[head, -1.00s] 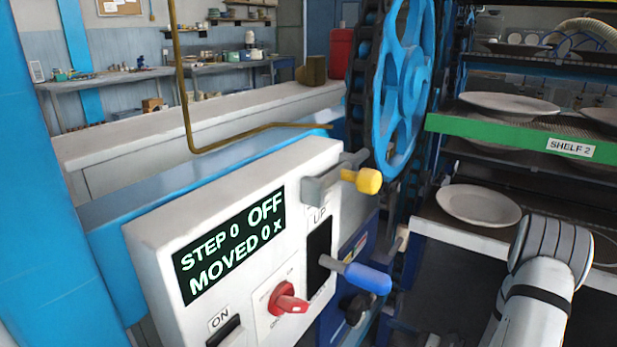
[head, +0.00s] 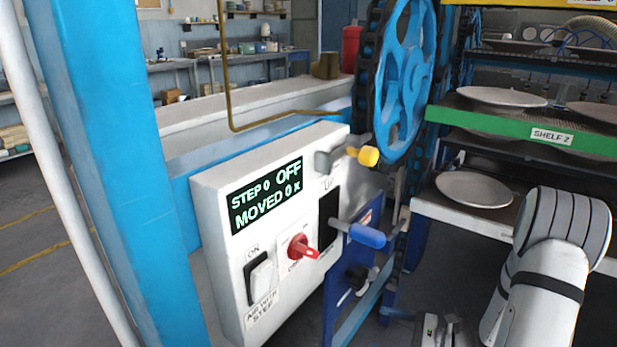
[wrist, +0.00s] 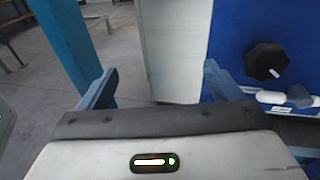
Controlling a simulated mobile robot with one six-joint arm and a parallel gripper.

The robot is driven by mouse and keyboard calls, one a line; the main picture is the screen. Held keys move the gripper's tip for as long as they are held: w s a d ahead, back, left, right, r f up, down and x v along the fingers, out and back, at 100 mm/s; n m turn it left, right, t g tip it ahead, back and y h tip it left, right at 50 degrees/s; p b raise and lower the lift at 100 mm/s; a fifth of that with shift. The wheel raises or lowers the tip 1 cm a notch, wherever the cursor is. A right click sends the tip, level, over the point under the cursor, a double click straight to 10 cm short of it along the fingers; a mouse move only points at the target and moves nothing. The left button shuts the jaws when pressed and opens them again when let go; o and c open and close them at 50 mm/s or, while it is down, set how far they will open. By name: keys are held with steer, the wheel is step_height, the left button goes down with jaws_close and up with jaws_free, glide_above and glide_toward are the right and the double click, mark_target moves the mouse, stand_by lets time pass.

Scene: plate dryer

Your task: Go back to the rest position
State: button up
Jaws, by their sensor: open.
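My gripper (wrist: 157,88) shows in the wrist view with its two blue fingers wide apart and nothing between them. It points toward the side of the white control box (wrist: 168,45) and the blue panel (wrist: 234,50) with a black knob (wrist: 266,60). In the head view my arm stands at the lower right, in front of the dryer's shelves. A small part of my gripper shows at the bottom edge there, and its fingertips cannot be made out.
The control box (head: 222,205) reads "STEP 0 OFF, MOVED 0 x". It carries a red rotary switch (head: 299,246), a blue-handled lever (head: 367,236) and a yellow-knobbed lever (head: 368,156). Plates (head: 474,189) lie on the shelves at right. A blue post (head: 110,170) stands at left.

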steer(key=s+a+r+n+g+h+p, duration=0.35)
steer(key=s+r+n+p, duration=0.2)
steer(key=r, duration=0.35)
steer(key=s+a+r+n+g+h+p, duration=0.3)
steer(key=s+r+n+g+p, duration=0.15)
steer(key=r+n, duration=0.3)
steer(key=s+d+r+n+t+h+p, duration=0.2)
steer(key=r+n+h+p, duration=0.2)
steer(key=r, duration=0.5)
steer(key=s+d+r+n+t+h+p, duration=0.1)
steer(key=r+n+h+p, duration=0.3)
steer(key=r, duration=0.5)
steer(key=shift+s+d+r+n+t+h, duration=0.15)
steer(key=shift+s+d+n+t+h, duration=0.2)
steer(key=shift+s+n+t+h, duration=0.35)
steer(key=shift+w+y, duration=0.1)
steer(key=shift+y, duration=0.15)
